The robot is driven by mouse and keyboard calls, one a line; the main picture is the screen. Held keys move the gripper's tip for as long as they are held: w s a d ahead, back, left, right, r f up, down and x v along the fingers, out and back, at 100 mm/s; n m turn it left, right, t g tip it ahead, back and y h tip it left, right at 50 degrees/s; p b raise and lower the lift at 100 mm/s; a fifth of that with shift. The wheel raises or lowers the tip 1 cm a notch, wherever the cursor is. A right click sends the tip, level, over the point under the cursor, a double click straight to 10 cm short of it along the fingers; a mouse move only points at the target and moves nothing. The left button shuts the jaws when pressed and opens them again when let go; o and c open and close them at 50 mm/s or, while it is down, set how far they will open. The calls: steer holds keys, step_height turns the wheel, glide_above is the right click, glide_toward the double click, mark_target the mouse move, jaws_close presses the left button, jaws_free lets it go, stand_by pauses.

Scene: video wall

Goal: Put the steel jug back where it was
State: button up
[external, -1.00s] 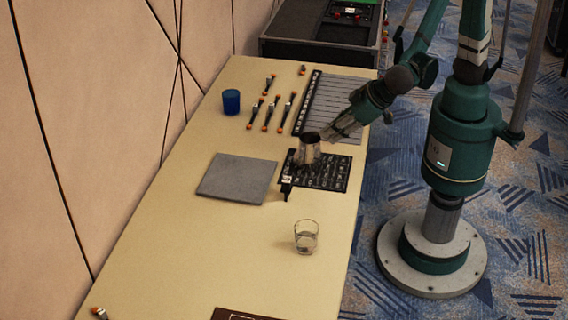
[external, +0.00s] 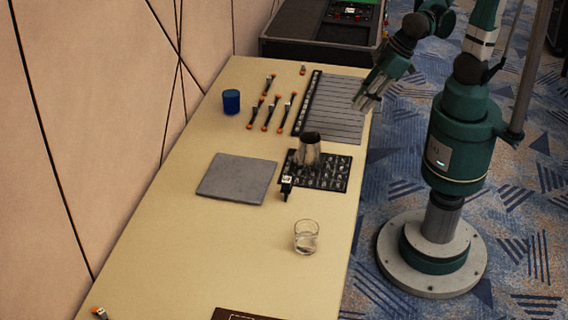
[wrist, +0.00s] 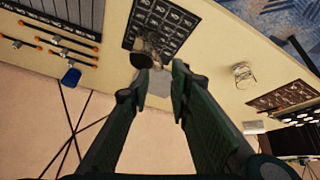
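The steel jug (external: 308,153) stands upright on the black gridded mat (external: 334,172), toward the mat's far left part. In the wrist view the jug (wrist: 144,50) shows beyond my fingertips, with the dark mat (wrist: 167,18) around it. My gripper (external: 366,104) is up and to the right of the jug, over the right edge of the table, clear of it. In the wrist view my gripper (wrist: 158,78) has its two fingers apart with nothing between them.
A grey square plate (external: 237,179) lies left of the mat. A clear glass (external: 306,237) stands in front. A blue cup (external: 231,101), several orange-tipped tools (external: 270,112) and a grey slatted panel (external: 335,105) lie toward the back.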

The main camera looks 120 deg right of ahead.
steer(key=s+a+r+n+t+y, duration=0.1)
steer(key=s+r+n, duration=0.1)
steer(key=s, duration=0.3)
steer(key=s+a+r+n+t+y, duration=0.1)
steer(key=s+r+n+y, duration=0.1)
steer(key=s, duration=0.4)
steer(key=shift+a, duration=0.35)
